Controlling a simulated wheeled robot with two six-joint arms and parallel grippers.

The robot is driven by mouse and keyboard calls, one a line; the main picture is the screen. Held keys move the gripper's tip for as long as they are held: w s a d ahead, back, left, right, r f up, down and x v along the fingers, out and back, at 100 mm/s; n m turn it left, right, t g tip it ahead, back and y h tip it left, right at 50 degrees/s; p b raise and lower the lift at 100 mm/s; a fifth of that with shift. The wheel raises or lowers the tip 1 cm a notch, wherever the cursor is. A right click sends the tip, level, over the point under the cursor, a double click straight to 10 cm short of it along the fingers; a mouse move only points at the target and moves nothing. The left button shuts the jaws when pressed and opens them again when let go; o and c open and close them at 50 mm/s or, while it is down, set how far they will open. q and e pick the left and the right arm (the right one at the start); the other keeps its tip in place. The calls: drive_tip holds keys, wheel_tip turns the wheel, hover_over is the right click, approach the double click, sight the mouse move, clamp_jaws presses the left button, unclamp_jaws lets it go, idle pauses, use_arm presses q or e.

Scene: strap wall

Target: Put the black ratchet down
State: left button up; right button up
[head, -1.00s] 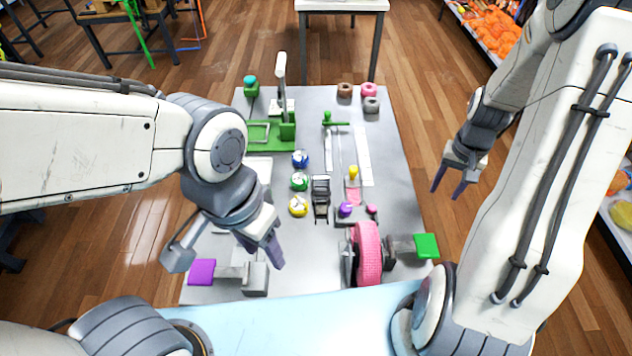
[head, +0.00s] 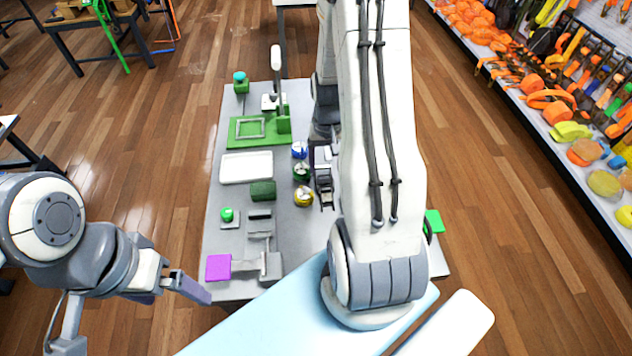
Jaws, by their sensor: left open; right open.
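The black ratchet (head: 325,192) lies on the grey table, right of the green and yellow round pieces. My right gripper (head: 322,158) is open at the ratchet's far end. Its fingers are partly hidden, and I cannot tell whether they touch the ratchet. My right arm covers much of the table's right half. My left gripper (head: 182,294) is open and empty, near the table's front left corner.
Blue (head: 299,150), green (head: 301,171) and yellow (head: 304,196) round pieces stand close to the ratchet's left. A white tray (head: 246,167), a green block (head: 263,191) and a green frame fixture (head: 251,129) are further left. Shelves of tools line the right.

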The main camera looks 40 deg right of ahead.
sight(325, 184)
drive_tip(key=shift+a+f, duration=0.1)
drive_tip(key=shift+f, duration=0.8)
drive_tip(key=f, duration=0.1)
drive_tip(key=f+p, duration=0.1)
drive_tip(key=f, duration=0.2)
drive_tip(key=shift+s+a+f+p, duration=0.1)
drive_tip(key=shift+s+f+p, duration=0.15)
drive_tip(key=shift+p, duration=0.05)
drive_tip(key=shift+f, duration=0.4)
clamp_jaws()
drive_tip(key=shift+w+r, duration=0.1)
